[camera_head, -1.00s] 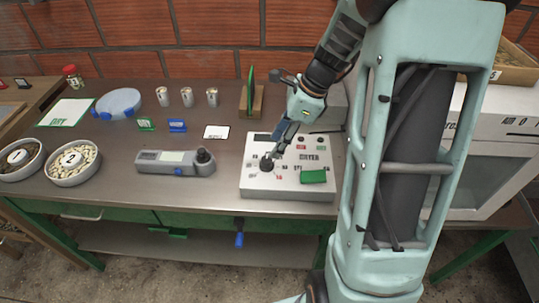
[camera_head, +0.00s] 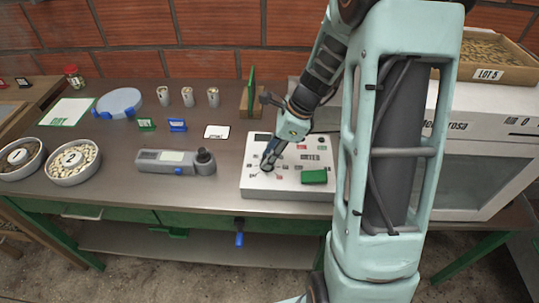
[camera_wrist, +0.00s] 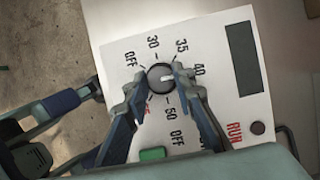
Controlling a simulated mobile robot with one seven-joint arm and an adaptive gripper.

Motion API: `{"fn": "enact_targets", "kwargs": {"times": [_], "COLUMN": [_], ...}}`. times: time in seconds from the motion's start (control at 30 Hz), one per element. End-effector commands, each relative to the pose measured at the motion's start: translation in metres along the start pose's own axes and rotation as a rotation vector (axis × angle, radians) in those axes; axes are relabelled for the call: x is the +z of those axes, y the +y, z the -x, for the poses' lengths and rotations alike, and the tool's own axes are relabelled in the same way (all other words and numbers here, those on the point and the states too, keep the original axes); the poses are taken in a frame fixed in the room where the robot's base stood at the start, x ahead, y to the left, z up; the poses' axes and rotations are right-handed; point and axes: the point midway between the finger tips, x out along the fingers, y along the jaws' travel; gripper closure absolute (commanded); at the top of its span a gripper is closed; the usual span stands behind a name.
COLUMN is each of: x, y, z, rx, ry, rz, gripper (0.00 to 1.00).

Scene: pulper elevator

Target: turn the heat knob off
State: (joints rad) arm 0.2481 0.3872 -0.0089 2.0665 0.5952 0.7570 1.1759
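The grey, round heat knob (camera_wrist: 160,77) shows in the wrist view, with a pale pointer mark and a ring of labels around it. OFF is at its upper left, then 30, 35 and 40 clockwise; a 50 and another OFF are below. It sits on the white dryer control box (camera_head: 285,190), on the metal table. My gripper (camera_wrist: 161,80) has one fingertip on each side of the knob, and both appear to touch it. In the head view my gripper (camera_head: 268,163) is down at the box's left half and hides the knob.
A green block or button (camera_head: 314,177) is on the box's front right. A grey handheld meter (camera_head: 174,162) lies to the left. Bowls of beans (camera_head: 72,178), several small cans and cards stand on the table. A white cabinet (camera_head: 480,180) is at right, partly behind my arm.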

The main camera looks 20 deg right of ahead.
Motion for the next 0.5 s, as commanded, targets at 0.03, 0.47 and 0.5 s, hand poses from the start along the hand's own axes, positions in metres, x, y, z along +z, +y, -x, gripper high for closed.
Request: {"fn": "enact_targets", "kwargs": {"times": [0.03, 0.47, 0.5], "x": [0.0000, 0.0003, 0.0003], "y": [0.0000, -0.0009, -0.0011], "z": [0.0002, 0.0008, 0.0008], "rx": [0.000, 0.019, 0.026], "ry": [0.000, -0.001, 0.000], "rz": [0.000, 0.046, 0.061], "gripper": [0.90, 1.00, 1.00]}}
